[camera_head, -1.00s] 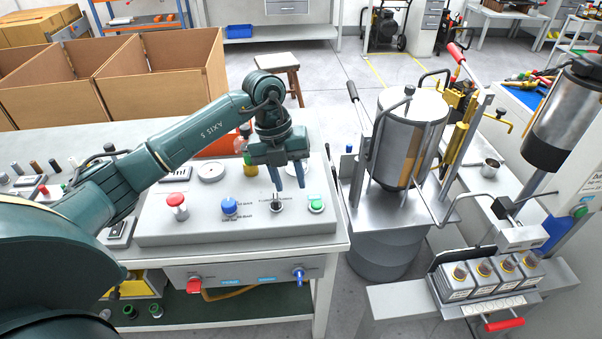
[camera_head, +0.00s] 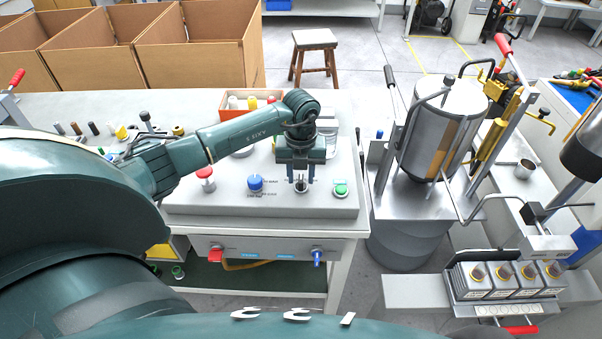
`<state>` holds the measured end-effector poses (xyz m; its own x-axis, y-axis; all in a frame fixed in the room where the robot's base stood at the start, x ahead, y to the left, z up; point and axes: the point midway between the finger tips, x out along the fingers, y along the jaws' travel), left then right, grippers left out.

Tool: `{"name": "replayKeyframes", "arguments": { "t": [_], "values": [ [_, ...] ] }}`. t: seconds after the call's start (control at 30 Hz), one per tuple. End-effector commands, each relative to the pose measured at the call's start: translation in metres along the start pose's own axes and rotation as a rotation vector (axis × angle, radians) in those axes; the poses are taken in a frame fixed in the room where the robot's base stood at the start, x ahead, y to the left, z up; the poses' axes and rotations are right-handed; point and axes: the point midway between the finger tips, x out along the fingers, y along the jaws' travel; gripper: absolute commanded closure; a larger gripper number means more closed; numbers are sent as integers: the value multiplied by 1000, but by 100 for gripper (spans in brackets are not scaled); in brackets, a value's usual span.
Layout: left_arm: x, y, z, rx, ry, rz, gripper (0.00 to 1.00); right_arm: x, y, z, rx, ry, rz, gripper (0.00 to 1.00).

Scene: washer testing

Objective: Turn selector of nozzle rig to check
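A grey control box with a sloped top (camera_head: 220,203) stands on the table. On it, from left to right, are a red mushroom button (camera_head: 205,174), a blue knob (camera_head: 255,183), a small dark selector (camera_head: 301,186) and a green button (camera_head: 341,190). My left gripper (camera_head: 301,182) points down over the selector, its two fingers apart, one on each side of it. Contact between fingers and selector cannot be made out. The selector is partly hidden, and its labels are too small to read. My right gripper is out of view.
Below the tabletop, a front panel carries a red switch (camera_head: 217,251) and a blue lever (camera_head: 317,257). A steel tank (camera_head: 440,125) stands to the right, near a row of grey blocks (camera_head: 500,280).

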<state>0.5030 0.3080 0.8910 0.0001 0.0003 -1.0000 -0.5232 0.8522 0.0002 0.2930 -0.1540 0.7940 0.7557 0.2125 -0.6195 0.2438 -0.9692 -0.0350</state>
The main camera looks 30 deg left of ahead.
Motion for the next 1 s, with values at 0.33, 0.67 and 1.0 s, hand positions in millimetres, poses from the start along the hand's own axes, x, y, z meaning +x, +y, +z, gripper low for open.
{"name": "replayKeyframes", "arguments": {
  "t": [0.33, 0.67, 1.0],
  "values": [
    [7, 0, 0, 1, 0, 0, 66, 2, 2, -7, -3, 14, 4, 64],
    [7, 0, 0, 1, 0, 0, 90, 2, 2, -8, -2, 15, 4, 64],
    [6, 0, 0, 2, 0, 0, 100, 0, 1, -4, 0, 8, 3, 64]
  ]
}}
